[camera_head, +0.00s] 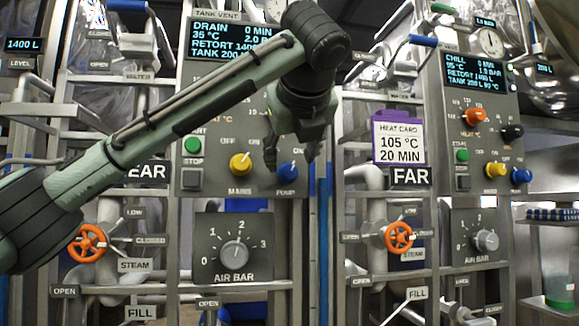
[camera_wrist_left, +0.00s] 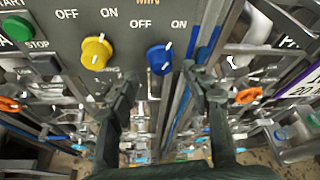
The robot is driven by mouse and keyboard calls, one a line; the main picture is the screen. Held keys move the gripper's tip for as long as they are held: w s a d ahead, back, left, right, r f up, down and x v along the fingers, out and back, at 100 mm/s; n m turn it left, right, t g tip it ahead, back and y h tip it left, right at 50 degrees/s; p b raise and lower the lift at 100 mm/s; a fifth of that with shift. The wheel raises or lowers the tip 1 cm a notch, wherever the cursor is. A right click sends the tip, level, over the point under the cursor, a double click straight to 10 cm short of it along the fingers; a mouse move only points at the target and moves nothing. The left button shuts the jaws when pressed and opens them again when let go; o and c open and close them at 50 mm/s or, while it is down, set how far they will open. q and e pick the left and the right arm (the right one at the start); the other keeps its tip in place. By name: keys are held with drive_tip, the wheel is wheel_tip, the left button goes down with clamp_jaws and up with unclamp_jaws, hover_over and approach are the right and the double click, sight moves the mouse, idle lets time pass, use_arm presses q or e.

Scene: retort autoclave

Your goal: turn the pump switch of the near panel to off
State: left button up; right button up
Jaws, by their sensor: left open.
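The pump switch is a blue knob (camera_head: 287,173) at the lower right of the near panel (camera_head: 215,133). In the left wrist view the blue knob (camera_wrist_left: 159,60) has its white mark tilted to the upper right, towards the ON label. My left gripper (camera_head: 291,161) comes from above, open, with one finger on each side of the blue knob in the picture. In the left wrist view the open fingertips (camera_wrist_left: 160,80) are just below and to either side of the knob. I cannot tell whether they touch it. My right gripper is not in view.
A yellow mains knob (camera_head: 240,164) sits close left of the blue knob. Green start (camera_head: 192,145) and grey stop (camera_head: 192,179) buttons are further left. An air dial (camera_head: 234,254) is below. Blue vertical pipes (camera_head: 324,230) run right of the panel, before the FAR panel (camera_head: 481,140).

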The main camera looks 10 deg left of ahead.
sight(289, 168)
use_arm(q)
drive_tip(key=x, duration=0.5)
drive_tip(key=shift+s, duration=0.1)
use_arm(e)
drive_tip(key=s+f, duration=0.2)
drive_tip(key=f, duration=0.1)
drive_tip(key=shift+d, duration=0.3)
use_arm(q)
clamp_jaws()
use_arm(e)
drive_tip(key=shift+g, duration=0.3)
